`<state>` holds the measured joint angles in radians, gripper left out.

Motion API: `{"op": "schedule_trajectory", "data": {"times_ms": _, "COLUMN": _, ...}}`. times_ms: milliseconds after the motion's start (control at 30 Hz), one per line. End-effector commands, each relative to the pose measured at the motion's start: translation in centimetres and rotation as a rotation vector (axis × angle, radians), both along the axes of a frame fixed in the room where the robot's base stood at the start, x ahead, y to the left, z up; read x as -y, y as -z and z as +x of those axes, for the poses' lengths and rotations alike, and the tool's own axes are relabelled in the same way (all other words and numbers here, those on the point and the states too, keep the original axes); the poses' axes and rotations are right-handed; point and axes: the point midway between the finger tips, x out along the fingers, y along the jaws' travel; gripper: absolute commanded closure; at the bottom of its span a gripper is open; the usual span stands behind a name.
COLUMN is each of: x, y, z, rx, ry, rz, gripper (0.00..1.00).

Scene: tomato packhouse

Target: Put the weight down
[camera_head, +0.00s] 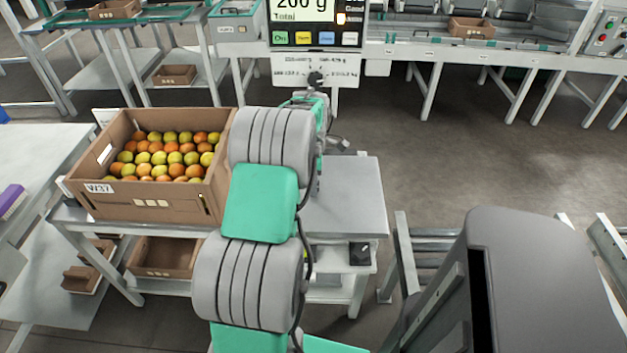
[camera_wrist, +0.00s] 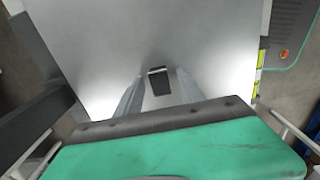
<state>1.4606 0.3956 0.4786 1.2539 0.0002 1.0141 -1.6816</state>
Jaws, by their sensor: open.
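In the wrist view a small dark block, which looks like the weight (camera_wrist: 158,80), stands on a bare grey metal surface (camera_wrist: 150,30). My gripper (camera_wrist: 159,88) is open, with one pale finger on each side of the block. I cannot tell whether either finger touches it. In the head view my arm hides the weight and my fingers. The grey metal table top (camera_head: 345,195) shows to the right of my arm.
A cardboard crate of tomatoes (camera_head: 140,205) marked W37 stands left of my arm. A display (camera_head: 305,12) at the back reads 200 g. An empty box (camera_head: 165,257) is on the shelf below. The table's right part is clear.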

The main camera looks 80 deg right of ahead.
Motion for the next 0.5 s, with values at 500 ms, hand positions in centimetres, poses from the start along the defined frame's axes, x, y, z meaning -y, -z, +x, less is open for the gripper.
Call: {"op": "schedule_trajectory", "data": {"times_ms": 500, "x": 0.1, "y": -8.6, "z": 0.0, "rx": 0.0, "ry": 0.0, "rz": -0.005, "gripper": 0.54}}
